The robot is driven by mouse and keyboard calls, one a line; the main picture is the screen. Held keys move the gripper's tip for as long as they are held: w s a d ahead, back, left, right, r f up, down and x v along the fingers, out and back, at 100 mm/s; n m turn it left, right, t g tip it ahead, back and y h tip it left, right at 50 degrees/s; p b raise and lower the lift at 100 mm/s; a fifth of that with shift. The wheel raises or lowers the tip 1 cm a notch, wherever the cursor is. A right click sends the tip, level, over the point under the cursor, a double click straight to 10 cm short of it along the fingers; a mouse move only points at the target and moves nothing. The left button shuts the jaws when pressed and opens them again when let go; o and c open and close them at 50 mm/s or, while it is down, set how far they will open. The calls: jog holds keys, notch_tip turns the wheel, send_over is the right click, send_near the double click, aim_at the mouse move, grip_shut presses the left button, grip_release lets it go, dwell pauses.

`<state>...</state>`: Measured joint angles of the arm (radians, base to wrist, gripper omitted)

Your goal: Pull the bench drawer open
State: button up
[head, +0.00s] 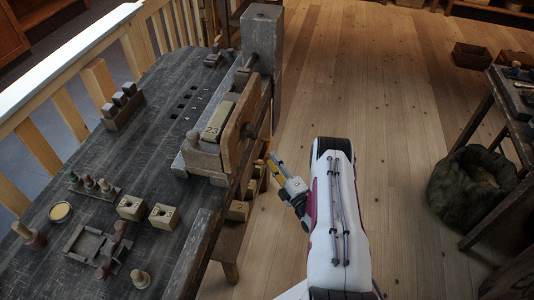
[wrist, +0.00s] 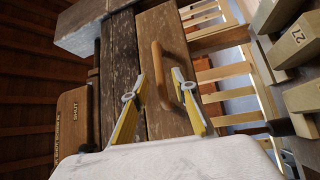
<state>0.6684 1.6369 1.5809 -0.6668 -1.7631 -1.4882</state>
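The bench (head: 95,160) fills the left of the head view, with a dark worn top. In the wrist view, a brown wooden drawer front (wrist: 165,125) carries a rounded wooden bar handle (wrist: 158,60). My gripper (wrist: 160,77) has its two yellow fingers apart, one on each side of the handle. Contact with the handle cannot be told. In the head view, my gripper (head: 270,158) is low beside the bench's front edge. The drawer front and handle are hidden there by the bench. How far the drawer is out cannot be told.
A lathe-like wooden machine (head: 225,125) with a block marked 23 stands on the bench. A dark sack (head: 472,188) and another table (head: 515,105) are right. The floor between is clear.

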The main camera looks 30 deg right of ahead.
aim_at(267, 152)
jog(key=shift+w+r, duration=0.15)
jog(key=shift+w, duration=1.05)
jog(key=shift+w+r, duration=0.15)
jog(key=shift+w, duration=1)
jog(key=shift+c, duration=0.4)
grip_shut()
